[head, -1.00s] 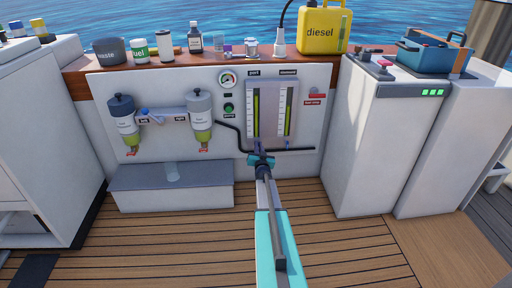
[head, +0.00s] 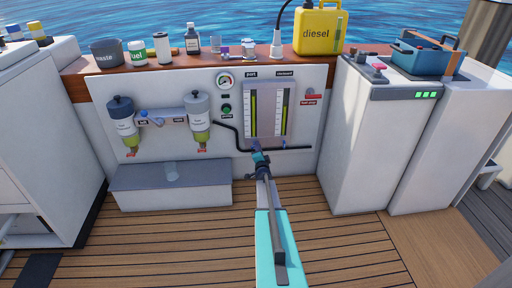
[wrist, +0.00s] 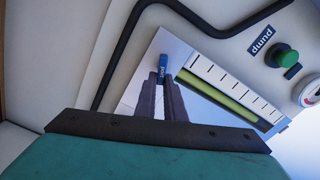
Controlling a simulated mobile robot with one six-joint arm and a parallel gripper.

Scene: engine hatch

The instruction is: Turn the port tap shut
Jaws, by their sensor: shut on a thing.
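The port tap is a small blue lever (wrist: 162,68) at the foot of the port sight gauge (head: 251,112). In the wrist view my gripper (wrist: 161,84) has its two dark fingers closed together on this lever at their tips. In the head view my gripper (head: 257,152) is at the bottom left of the gauge panel and hides most of the port tap. How far the lever is turned is hard to tell. The starboard tap (head: 284,144) is a small blue piece under the right-hand gauge and stands clear of my gripper.
A black pipe (head: 232,135) runs close by the gauge panel. A green pump button (head: 227,109) and a round dial (head: 225,81) are to its left. Two filters (head: 197,118) hang further left. A red lever (head: 313,97) is to the right. The deck in front is clear.

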